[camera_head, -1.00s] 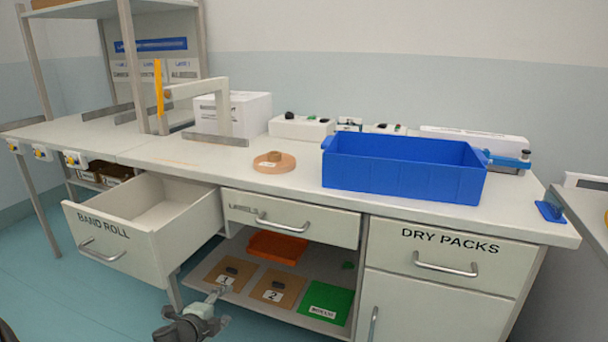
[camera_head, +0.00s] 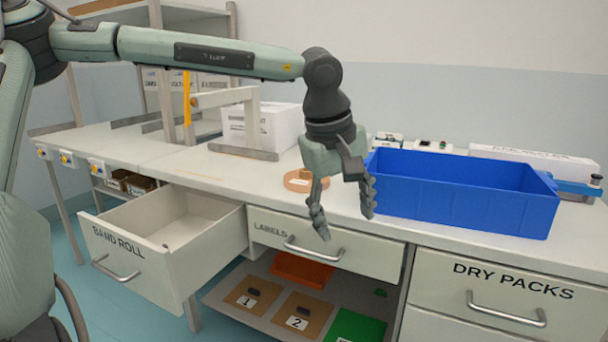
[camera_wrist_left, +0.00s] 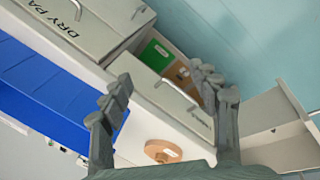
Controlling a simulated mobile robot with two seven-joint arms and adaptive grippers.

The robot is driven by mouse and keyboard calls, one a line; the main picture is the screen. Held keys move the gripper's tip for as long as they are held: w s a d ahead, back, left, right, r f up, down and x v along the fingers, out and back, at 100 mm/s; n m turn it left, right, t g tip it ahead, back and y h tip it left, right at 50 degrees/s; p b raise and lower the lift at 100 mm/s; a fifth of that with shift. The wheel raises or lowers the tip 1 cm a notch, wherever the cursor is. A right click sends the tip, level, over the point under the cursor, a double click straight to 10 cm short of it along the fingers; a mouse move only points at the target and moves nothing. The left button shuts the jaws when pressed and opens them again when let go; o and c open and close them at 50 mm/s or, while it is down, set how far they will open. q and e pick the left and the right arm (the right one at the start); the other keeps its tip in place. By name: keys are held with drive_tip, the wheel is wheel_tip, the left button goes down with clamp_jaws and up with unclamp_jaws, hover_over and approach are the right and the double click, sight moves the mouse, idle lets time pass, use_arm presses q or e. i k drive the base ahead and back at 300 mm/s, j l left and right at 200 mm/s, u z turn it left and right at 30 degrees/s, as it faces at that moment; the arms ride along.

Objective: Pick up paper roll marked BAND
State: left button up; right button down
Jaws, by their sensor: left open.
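A flat, round tan paper roll (camera_head: 297,181) with a pale label lies on the counter. The label is too small to read as BAND. In the head view my left gripper hides part of the roll. In the left wrist view the roll (camera_wrist_left: 157,152) lies low between the bases of the fingers, with a small hub on top. My left gripper (camera_head: 345,224) is open and empty, fingers pointing down, in front of the roll and above the counter's front edge; its fingers also show in the left wrist view (camera_wrist_left: 165,92). My right gripper is not in view.
A blue bin (camera_head: 470,207) stands on the counter right of the gripper. A white box (camera_head: 275,127) is behind the roll, to the left. The BAND ROLL drawer (camera_head: 130,263) is pulled open at the left. The LABELS drawer (camera_head: 350,256) is shut below the gripper.

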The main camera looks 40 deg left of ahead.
sight(299, 180)
drive_tip(key=i+j, duration=0.25)
drive_tip(key=j, duration=0.15)
drive_tip(key=i+j, duration=0.25)
drive_tip(key=j, duration=0.2)
drive_tip(key=i+j, duration=0.25)
drive_tip(key=j, duration=0.15)
